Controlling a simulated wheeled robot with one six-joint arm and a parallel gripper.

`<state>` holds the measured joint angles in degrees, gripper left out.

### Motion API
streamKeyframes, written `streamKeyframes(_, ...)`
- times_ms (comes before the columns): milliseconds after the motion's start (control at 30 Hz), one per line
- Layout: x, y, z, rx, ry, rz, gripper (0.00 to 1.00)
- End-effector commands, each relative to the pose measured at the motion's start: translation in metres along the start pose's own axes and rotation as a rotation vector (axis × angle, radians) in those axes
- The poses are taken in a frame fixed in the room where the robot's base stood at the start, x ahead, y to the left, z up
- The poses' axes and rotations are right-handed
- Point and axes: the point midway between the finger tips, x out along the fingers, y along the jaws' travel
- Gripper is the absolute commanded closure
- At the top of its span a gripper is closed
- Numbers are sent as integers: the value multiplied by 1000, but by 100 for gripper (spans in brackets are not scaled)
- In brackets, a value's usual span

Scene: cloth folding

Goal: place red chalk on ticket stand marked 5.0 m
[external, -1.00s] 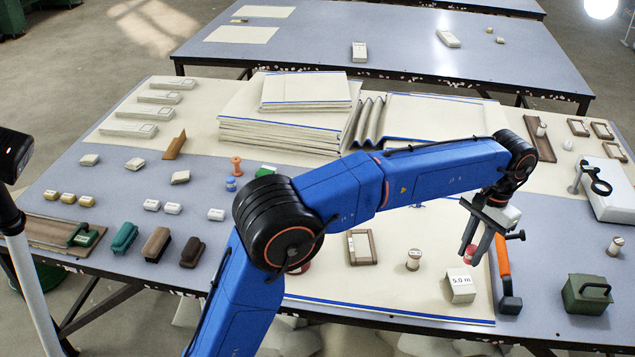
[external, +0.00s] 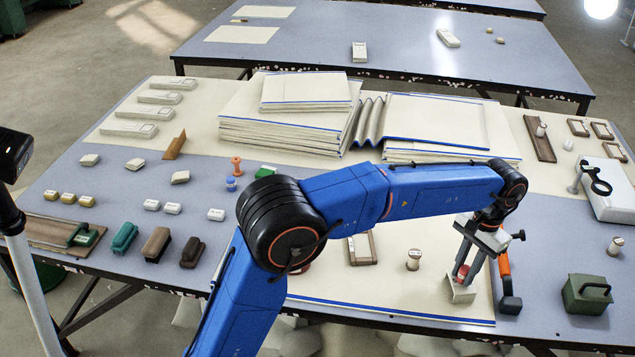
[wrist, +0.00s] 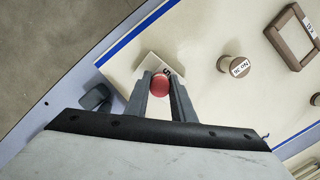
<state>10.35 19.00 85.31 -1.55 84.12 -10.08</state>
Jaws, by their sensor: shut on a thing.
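My gripper (external: 471,270) is shut on the red chalk (external: 461,270), a small red round piece. The chalk also shows between the two fingertips in the wrist view (wrist: 160,84). The ticket stand (external: 459,293) is a cream block near the table's front edge; the fingers stand over it and cover most of its label. In the wrist view the stand (wrist: 151,65) lies right under the chalk, with part of a dark marking at its edge. The chalk is at or just above the stand's top; I cannot tell whether it touches.
An orange-handled tool (external: 508,290) lies close to the right of the stand. A labelled spool (external: 413,260) and a framed block (external: 362,248) stand to the left. A green box (external: 587,294) is at the right. Stacked cloth (external: 280,120) fills the back. The cream sheet around the stand is mostly clear.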

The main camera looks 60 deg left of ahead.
Motion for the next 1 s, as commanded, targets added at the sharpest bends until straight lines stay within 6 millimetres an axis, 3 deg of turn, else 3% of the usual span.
streamKeyframes(33,2,0,0,0,-1,0,100)
streamKeyframes(67,1,0,0,0,-1,0,70)
streamKeyframes(100,1,0,0,0,-1,0,61)
streamKeyframes(133,1,0,0,0,-1,0,59)
streamKeyframes(567,-9,0,0,0,1,0,59)
streamKeyframes(1000,-87,0,-1,0,1,0,59)
